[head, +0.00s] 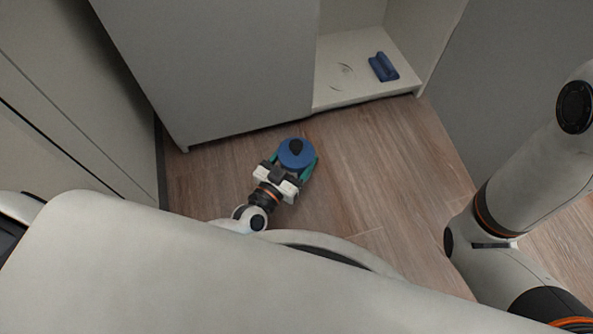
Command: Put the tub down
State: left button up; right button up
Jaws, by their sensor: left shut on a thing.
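The tub (288,148) is round and blue with a dark knob-like piece in the middle of its top. It shows in the head view just in front of the grey cabinet. My left gripper (296,160) is shut on the tub, with its green-tipped fingers on either side of it. The tub is seen from above, so I cannot tell whether it touches the floor. My right arm shows at the right, but its gripper is out of view.
A grey cabinet panel (215,65) stands behind the tub. To its right is an open white shelf (350,75) with a blue object (383,67) on it. The wooden floor (385,165) is clear to the right of the tub. Pale panels (60,120) stand at the left.

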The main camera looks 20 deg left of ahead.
pick_arm(q)
jog(key=shift+w+f+b, duration=0.1)
jog(key=shift+f+b, duration=1.8)
jog(key=shift+f, duration=0.4)
jog(key=shift+r, duration=0.1)
jog(key=o, duration=1.4)
jog(key=shift+f, duration=0.2)
jog(key=shift+r, duration=0.1)
